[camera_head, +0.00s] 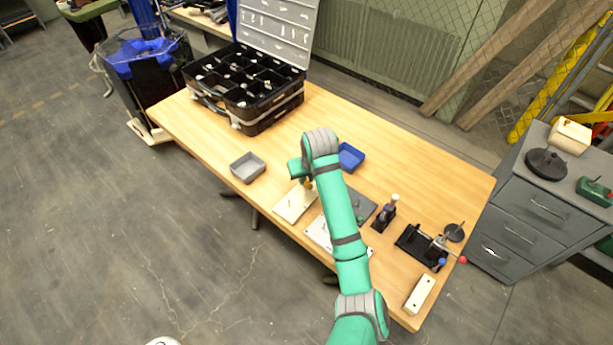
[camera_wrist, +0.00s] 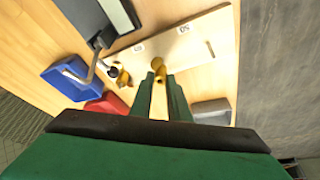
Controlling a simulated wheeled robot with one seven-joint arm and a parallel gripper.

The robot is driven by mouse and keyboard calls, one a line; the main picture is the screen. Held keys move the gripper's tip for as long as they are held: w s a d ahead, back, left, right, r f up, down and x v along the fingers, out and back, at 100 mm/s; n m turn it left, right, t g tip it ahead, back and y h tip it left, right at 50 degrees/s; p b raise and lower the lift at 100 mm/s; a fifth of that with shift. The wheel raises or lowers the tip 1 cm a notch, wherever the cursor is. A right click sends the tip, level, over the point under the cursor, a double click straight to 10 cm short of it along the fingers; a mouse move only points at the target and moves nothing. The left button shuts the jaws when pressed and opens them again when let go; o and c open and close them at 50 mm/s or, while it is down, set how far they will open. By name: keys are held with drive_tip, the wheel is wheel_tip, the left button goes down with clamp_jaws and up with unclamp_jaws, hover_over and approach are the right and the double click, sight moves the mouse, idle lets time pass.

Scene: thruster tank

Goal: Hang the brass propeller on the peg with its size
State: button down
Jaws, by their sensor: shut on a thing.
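My gripper (camera_wrist: 167,92) is shut on a brass piece, the brass propeller (camera_wrist: 158,68), seen nearly edge-on between the green fingers in the wrist view. In the head view a bit of brass (camera_head: 307,184) shows beneath my wrist, over the cream board (camera_head: 293,207). The cream board (camera_wrist: 196,50) carries two small printed labels, too blurred to read surely. Another brass-coloured piece (camera_wrist: 122,77) shows to the left, near the board's edge; I cannot tell if it hangs on a peg.
A grey tray (camera_head: 248,168) and a blue tray (camera_head: 351,157) flank my arm; a red tray (camera_wrist: 108,104) shows in the wrist view. A bottle holder (camera_head: 384,218) and black fixture (camera_head: 420,243) stand right. The open case (camera_head: 250,112) is at the back left.

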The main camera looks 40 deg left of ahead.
drive_tip(key=shift+f, duration=1.2)
idle(0.7)
drive_tip(key=c, duration=1.6)
unclamp_jaws()
drive_tip(key=shift+r, duration=0.1)
drive_tip(key=v, duration=0.9)
drive_tip(key=a+v, duration=0.1)
drive_tip(key=v, duration=0.4)
drive_tip(key=shift+w+r, duration=0.35)
drive_tip(key=shift+r, duration=0.05)
drive_tip(key=shift+d, duration=0.1)
